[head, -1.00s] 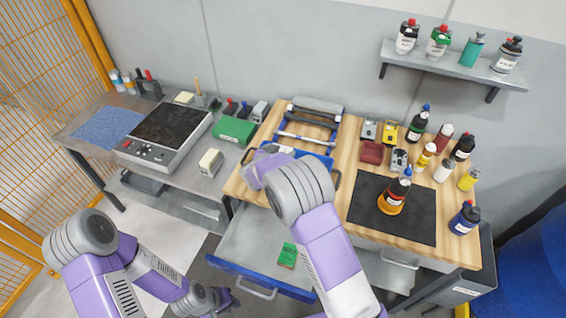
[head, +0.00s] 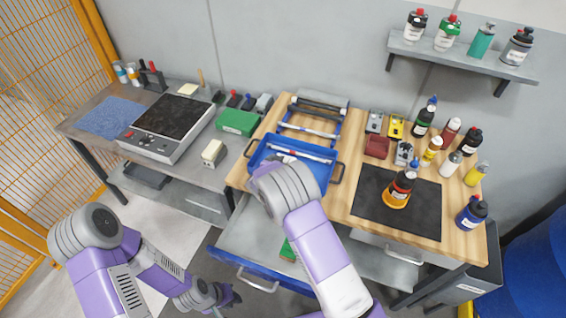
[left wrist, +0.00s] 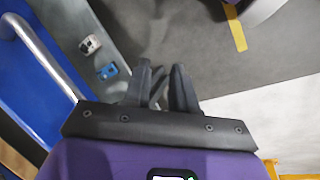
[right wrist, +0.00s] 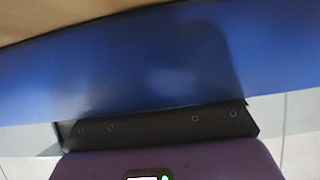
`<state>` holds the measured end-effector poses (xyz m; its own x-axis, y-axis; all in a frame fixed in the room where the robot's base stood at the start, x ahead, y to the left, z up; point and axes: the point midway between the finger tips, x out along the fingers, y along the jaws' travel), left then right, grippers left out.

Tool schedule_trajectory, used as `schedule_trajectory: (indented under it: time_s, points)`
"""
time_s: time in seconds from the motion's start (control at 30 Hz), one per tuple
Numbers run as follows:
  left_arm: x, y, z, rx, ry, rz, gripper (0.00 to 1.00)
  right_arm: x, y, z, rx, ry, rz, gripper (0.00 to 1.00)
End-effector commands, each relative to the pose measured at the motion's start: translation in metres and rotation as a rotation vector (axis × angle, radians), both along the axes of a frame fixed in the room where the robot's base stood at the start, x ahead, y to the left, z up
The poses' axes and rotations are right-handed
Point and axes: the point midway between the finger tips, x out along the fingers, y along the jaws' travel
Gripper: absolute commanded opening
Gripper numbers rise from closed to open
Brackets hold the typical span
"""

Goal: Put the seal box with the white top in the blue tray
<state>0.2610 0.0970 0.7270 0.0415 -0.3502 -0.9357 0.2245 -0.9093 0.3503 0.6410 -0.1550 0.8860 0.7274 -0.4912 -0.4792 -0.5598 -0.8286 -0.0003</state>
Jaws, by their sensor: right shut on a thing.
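The blue tray (head: 326,177) lies on the wooden bench, a pale bar across it. My right gripper, hidden behind its wrist in the head view, points down at the tray's near side. In the right wrist view, its black palm (right wrist: 155,128) is against a blue wall (right wrist: 150,65), which hides the fingers. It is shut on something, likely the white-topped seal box. A small pale patch (head: 289,159) shows by the wrist; I cannot tell whether it is that box's top. My left gripper (head: 234,297) is low by the drawer; its fingers (left wrist: 162,85) are apart and empty.
An open drawer (head: 238,266) with a green box (head: 288,250) is below the tray. The left wrist view shows a white-grey box (left wrist: 90,45) and a blue box (left wrist: 107,71). Bottles and small boxes crowd the bench's right; a bottle (head: 400,188) stands on the black mat (head: 425,208).

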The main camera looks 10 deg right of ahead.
Motion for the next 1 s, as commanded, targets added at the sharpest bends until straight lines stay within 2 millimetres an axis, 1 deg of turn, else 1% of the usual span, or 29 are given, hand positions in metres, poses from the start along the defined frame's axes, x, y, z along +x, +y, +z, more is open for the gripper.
schedule_trajectory:
  time_s: [0.03,0.13,0.33,0.47,0.57,0.8,1.0]
  points:
    - [0.000,0.000,-0.001,0.000,0.000,0.000,0.26,0.000,0.000,-0.002,-0.001,0.000,0.000,0.85]
    - [0.000,0.000,-0.001,0.000,0.000,0.000,0.26,0.000,0.000,-0.002,0.000,0.001,0.000,1.00]
    - [0.000,0.000,0.000,0.000,0.000,0.000,0.26,0.000,0.000,-0.001,0.001,0.001,0.000,1.00]
    - [0.000,0.000,0.002,0.000,0.000,0.000,0.26,-0.003,0.003,0.004,0.001,0.001,0.001,1.00]
    - [0.000,0.000,0.004,0.000,0.000,0.000,0.26,-0.013,0.010,0.012,0.001,0.001,0.002,1.00]
    - [0.000,0.000,0.013,0.000,0.000,0.000,0.26,-0.051,0.036,0.038,0.001,0.001,0.004,1.00]
    - [0.000,0.000,0.017,0.000,0.000,0.000,0.26,-0.076,0.053,0.054,0.001,0.001,0.002,1.00]
